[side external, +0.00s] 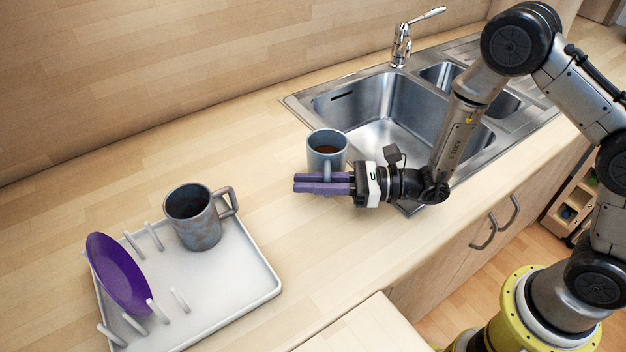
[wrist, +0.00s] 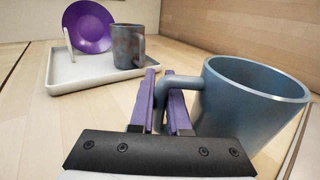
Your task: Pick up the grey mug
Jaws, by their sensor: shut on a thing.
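A smooth blue-grey mug (side external: 327,142) stands upright at the left edge of the sink, with something brown inside. My gripper (side external: 298,183) is level in front of it, and its purple fingers are shut on the mug's handle. In the wrist view the mug (wrist: 250,110) is large at the right, with its handle (wrist: 187,82) between the fingers (wrist: 161,76). Whether its base touches the counter is hard to tell. A second mug (side external: 192,222), grey with rusty brown patches, stands upright on the white tray; it also shows in the wrist view (wrist: 132,47).
The white tray (side external: 247,284) has pegs and holds a tilted purple plate (side external: 118,272). The steel sink (side external: 345,103) and its tap (side external: 401,46) lie behind and right of my gripper. The wooden counter (side external: 275,205) between tray and gripper is clear. A wooden wall runs along the back.

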